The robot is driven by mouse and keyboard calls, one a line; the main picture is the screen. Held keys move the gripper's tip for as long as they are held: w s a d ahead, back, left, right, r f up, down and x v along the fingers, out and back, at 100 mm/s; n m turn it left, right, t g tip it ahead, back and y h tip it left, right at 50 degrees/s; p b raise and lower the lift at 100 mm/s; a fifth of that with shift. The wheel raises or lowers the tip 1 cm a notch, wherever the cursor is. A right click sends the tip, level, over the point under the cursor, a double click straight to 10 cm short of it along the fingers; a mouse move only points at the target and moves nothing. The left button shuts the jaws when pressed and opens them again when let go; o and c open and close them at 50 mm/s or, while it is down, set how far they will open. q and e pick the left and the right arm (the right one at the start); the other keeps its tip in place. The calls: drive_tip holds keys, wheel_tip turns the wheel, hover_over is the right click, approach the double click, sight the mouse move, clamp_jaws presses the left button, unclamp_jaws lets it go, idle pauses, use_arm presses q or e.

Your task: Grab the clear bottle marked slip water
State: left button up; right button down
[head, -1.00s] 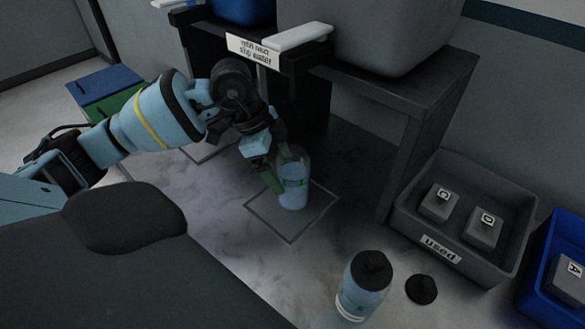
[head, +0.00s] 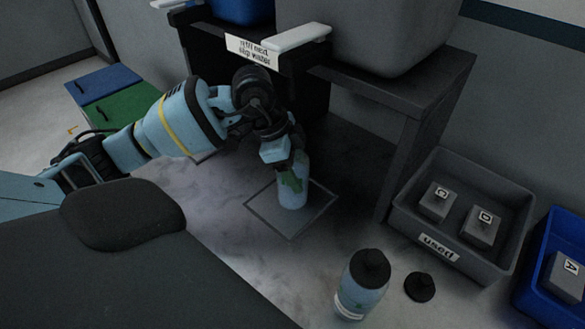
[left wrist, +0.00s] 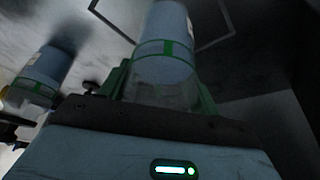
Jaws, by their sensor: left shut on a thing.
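A clear bottle with bluish liquid and a green band (head: 292,191) stands upright on an outlined square (head: 283,228) on the counter, below the dispenser shelf. My left gripper (head: 290,178) is shut on this bottle, with green fingers on its sides. In the left wrist view the bottle (left wrist: 166,60) sits between the two green fingers (left wrist: 163,88). Any writing on it is too small to read. A second bottle (head: 361,286) with a black cap stands nearer the front; it also shows in the left wrist view (left wrist: 38,82). My right gripper is not in view.
A loose black cap (head: 420,286) lies right of the capped bottle. A grey bin marked "used" (head: 440,243) and a blue bin (head: 530,290) stand at the right. The dark shelf (head: 400,92) holds large containers, with a sign (head: 250,50) at its front.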

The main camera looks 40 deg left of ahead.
use_arm(q)
drive_tip(key=shift+c, duration=1.1)
drive_tip(key=shift+r, duration=0.1)
